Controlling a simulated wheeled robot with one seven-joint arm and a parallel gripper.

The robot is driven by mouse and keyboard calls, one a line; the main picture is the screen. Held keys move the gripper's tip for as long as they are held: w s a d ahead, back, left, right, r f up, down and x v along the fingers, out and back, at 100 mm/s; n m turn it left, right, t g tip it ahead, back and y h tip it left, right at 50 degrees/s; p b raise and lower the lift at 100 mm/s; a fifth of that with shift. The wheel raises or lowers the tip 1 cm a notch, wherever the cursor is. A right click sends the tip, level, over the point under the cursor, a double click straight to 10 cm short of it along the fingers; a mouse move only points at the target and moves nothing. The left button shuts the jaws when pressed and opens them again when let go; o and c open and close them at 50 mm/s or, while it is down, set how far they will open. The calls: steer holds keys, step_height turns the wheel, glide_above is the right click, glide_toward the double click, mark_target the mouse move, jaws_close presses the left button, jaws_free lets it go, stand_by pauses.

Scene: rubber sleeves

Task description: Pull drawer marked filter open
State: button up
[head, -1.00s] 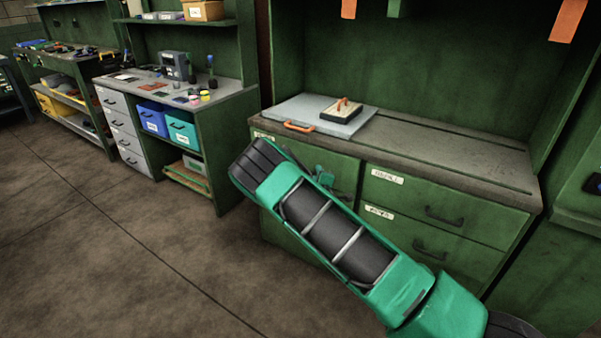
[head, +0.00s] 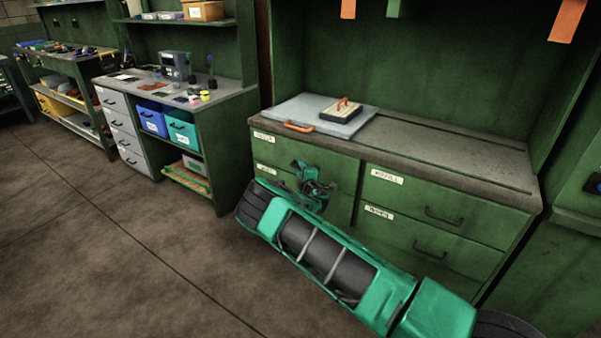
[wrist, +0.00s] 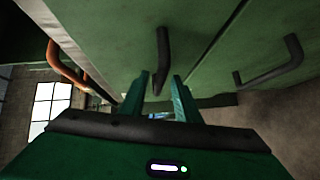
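A green cabinet has labelled drawers; the lettering is too blurred for me to tell which says filter. In the head view, labels show on the upper left drawer (head: 285,150), lower left drawer (head: 265,169), upper right drawer (head: 415,192) and lower right drawer (head: 395,228). All look shut. My gripper (head: 314,188) is in front of the left drawers, hiding part of their fronts. In the wrist view, my gripper (wrist: 160,92) is open, its teal fingers apart. A dark drawer handle (wrist: 163,55) lies ahead, roughly in line with the gap, not visibly gripped.
Another dark handle (wrist: 272,66) shows right in the wrist view. Open floor (head: 120,250) lies to the left.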

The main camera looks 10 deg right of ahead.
steer(key=shift+w+f, duration=0.1)
steer(key=shift+w, duration=0.55)
jaws_close()
steer(key=shift+a, duration=0.1)
